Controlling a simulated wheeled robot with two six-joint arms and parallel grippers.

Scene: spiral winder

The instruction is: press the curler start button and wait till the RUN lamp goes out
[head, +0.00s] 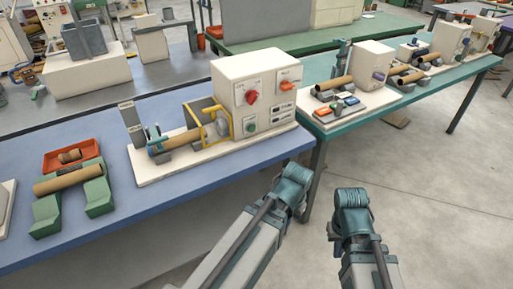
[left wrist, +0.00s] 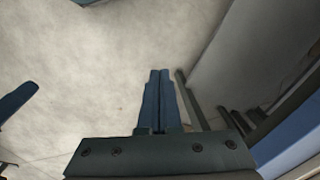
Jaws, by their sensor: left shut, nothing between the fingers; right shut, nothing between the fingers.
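The curler is a white machine on a white base plate (head: 215,152), with a control box (head: 226,92) at its right end. The box front carries a red knob (head: 252,97), an orange-red control (head: 287,86) and a green button (head: 250,127). The labels are too small to read, and I cannot tell which part is the RUN lamp or whether it is lit. A brown tube (head: 182,139) lies beside the yellow guard (head: 219,127). My left gripper (head: 297,174) is shut and empty, in front of the blue table; it also shows in the left wrist view (left wrist: 158,73) over bare floor. My right gripper (head: 350,194) is shut and empty, farther right.
The blue table (head: 130,226) has green V-blocks (head: 97,184) bearing another tube (head: 68,180) and an orange tray (head: 56,165) at its left. A green table (head: 365,123) with more machines stands to the right. Open floor (head: 440,180) lies at right.

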